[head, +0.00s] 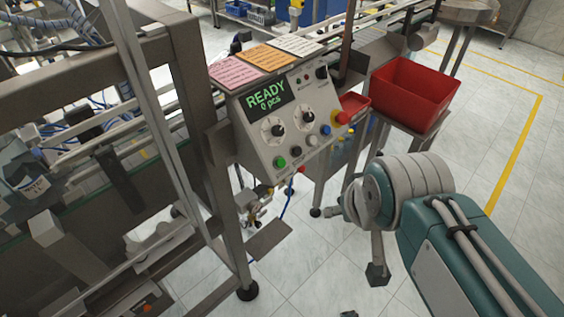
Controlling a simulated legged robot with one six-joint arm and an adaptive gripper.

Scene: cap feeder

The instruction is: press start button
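The control panel (262,133) is a light grey sloped box in the middle of the head view. Its dark screen (266,98) reads "READY 0 pcs" in green. A green button (280,162) is at the panel's lower left. Black (296,153), whitish (312,141) and blue (325,130) buttons follow in a row toward the upper right. The button labels are too small to read. My arm stands right of and in front of the panel, apart from it. My gripper's fingers cannot be made out clearly beside the arm's joints.
A red mushroom button (342,117) on yellow sits at the panel's right end. A red bin (413,94) stands right of the panel. Metal frame posts (150,110) rise at left. Open tiled floor lies in front.

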